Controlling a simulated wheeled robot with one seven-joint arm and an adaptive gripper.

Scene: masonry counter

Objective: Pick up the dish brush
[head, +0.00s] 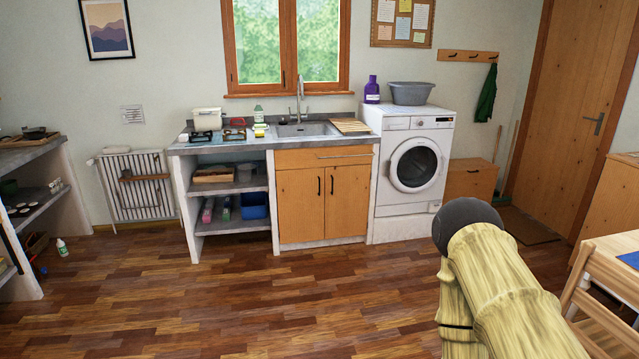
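I cannot pick out the dish brush with certainty; the items on the sink counter (222,148) are too small to tell apart. Left of the sink (305,129), the counter holds a white container (206,119), small dark and brown items (234,134), a yellow-and-white item (260,130) and a pale green bottle (258,114). My gripper is not in view. A part of my arm, pale with a dark rounded end, shows at the lower right, well apart from the counter.
A washing machine (414,168) stands right of the counter, with a grey basin (410,93) and purple bottle (371,90) on top. Shelves (52,143) stand at the left, a wooden chair (600,290) at the lower right. The middle floor (250,300) is clear.

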